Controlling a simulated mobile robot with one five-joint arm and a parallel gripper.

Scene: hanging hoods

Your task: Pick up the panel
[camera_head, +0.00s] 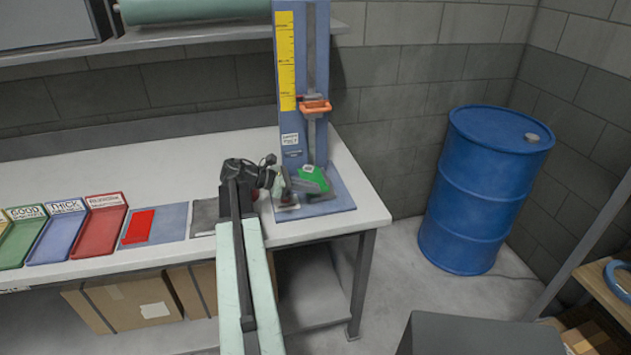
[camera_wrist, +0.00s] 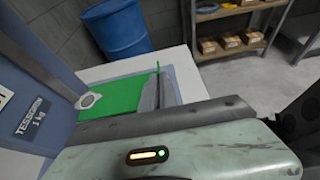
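A flat green piece (camera_head: 313,181), which looks like the panel, rests at the foot of the blue measuring stand (camera_head: 290,130). In the wrist view the green panel (camera_wrist: 118,98) shows with a pale round mark at its left. My gripper (camera_head: 287,190) is low over the stand's base, just left of the panel. A grey finger (camera_wrist: 150,94) stands close to the panel's right end, with a thin green upright strip beside it. Whether the finger touches the panel, and how wide the gripper is, I cannot tell. My wrist hides the near part.
An orange slider (camera_head: 315,107) sits on the stand's rail above the panel. A red block (camera_head: 138,227) lies on a blue-grey mat left of my arm. Labelled red (camera_head: 98,232), blue and green trays line the bench's left. A blue drum (camera_head: 485,190) stands right of the bench.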

